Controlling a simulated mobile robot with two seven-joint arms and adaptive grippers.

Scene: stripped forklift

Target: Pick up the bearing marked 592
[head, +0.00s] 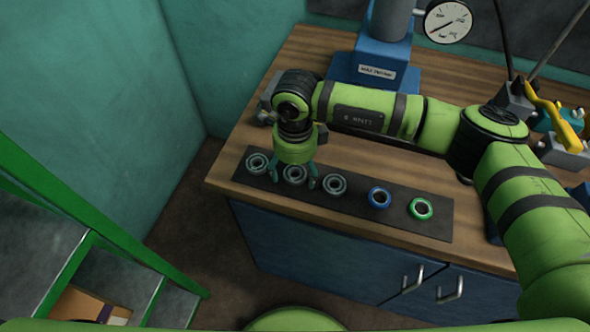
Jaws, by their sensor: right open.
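A row of bearings lies on a dark mat (353,207) on the wooden bench. Three are grey: a left one (257,163), a second one (294,174) and a third one (335,185). A blue-ringed bearing (379,197) and a green-ringed bearing (420,208) lie to their right. Any markings are too small to read, so I cannot tell which is 592. My right gripper (294,182) points down over the second grey bearing, its fingers open on either side of it. I cannot tell whether they touch it. My left gripper is not in view.
A blue hardness tester (375,65) with a dial gauge (447,21) stands behind my right arm. Yellow-handled tools (556,115) lie at the right. Green-railed steps (110,255) stand at the left.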

